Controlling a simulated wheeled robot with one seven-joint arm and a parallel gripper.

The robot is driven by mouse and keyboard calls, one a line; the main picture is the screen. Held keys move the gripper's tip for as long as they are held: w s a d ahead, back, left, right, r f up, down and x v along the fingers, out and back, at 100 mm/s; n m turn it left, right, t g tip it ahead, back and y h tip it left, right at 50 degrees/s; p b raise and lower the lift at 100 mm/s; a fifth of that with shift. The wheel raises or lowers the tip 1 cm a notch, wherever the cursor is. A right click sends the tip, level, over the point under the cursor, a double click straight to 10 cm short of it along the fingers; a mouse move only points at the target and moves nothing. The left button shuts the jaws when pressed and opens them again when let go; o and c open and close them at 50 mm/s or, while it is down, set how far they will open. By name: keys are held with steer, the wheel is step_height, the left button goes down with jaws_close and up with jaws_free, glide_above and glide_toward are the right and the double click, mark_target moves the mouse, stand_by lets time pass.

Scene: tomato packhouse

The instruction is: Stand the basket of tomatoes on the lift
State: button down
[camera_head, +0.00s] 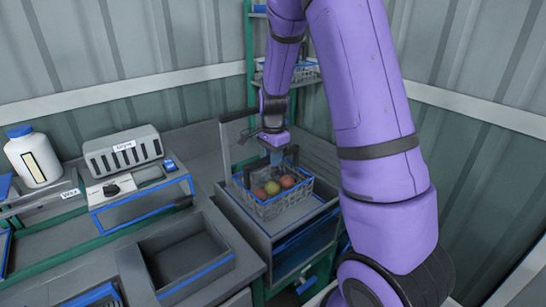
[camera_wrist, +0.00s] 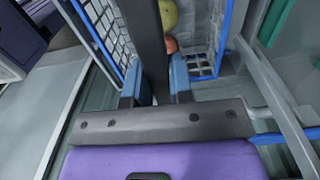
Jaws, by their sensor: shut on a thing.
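The wire basket (camera_head: 285,206) has a blue rim and holds a few red and yellow-green tomatoes (camera_head: 272,188). My gripper (camera_head: 281,157) is above it, with its blue fingers shut on the dark handle. In the wrist view, the fingers (camera_wrist: 158,84) are on either side of the dark handle (camera_wrist: 150,40), with the basket mesh (camera_wrist: 202,62) and tomatoes beyond. The basket looks upright at a grey, blue-edged unit (camera_head: 300,224), which may be the lift. I cannot tell whether the basket rests on it or hangs just above.
A grey open bin (camera_head: 188,258) stands front left of the basket. A grey slotted box (camera_head: 124,150) and a white bottle with a blue cap (camera_head: 33,158) are on the left bench. A green-framed rack (camera_head: 252,60) stands behind. Corrugated walls close the back and right.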

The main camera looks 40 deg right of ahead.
steer(key=shift+f, duration=0.55)
stand_by(0.8)
steer(key=c, duration=0.9)
jaws_free()
steer(key=c, duration=0.3)
steer(key=shift+c, duration=0.2)
steer(key=shift+r, duration=0.1)
steer(key=shift+r, duration=3.4)
